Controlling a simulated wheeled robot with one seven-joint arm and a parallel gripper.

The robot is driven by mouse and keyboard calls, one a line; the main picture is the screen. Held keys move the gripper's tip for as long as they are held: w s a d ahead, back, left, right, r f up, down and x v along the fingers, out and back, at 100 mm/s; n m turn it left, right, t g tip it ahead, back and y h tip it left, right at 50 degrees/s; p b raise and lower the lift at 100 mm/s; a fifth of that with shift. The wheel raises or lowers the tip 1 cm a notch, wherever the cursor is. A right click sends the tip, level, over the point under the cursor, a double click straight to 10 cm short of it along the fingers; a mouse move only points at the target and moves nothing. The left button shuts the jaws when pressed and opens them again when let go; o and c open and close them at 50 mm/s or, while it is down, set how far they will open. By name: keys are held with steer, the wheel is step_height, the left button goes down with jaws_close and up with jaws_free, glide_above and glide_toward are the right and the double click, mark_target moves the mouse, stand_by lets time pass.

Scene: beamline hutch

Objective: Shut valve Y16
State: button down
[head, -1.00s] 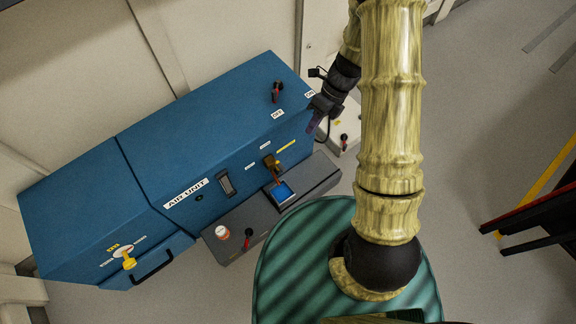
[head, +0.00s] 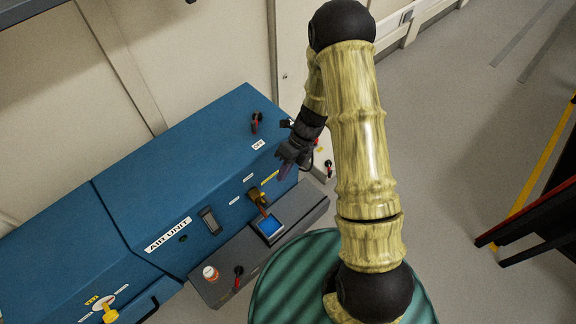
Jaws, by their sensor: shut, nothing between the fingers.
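The blue air unit (head: 180,170) stands against the wall. I cannot read any tag as Y16. A brass valve (head: 258,196) with an orange-red handle sits on its front, beside a yellow label (head: 270,177). A yellow-handled valve (head: 109,312) is at lower left, with a yellow tag too small to read surely. Red-and-black levers show on top (head: 256,121), on the grey ledge (head: 238,278) and at right (head: 328,168). My gripper (head: 284,173) is shut and empty at the unit's right end, up and right of the brass valve, apart from it.
The grey ledge (head: 215,290) runs along the unit's front and carries a blue screen (head: 268,226) and a red-and-white round item (head: 210,273). A dark red-edged object (head: 540,225) stands at right by a yellow floor line (head: 540,165). Grey floor (head: 450,160) between is clear.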

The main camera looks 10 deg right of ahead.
mark_target(266, 201)
steer(key=b+x, duration=0.3)
steer(key=x, duration=0.5)
steer(key=shift+w, duration=0.2)
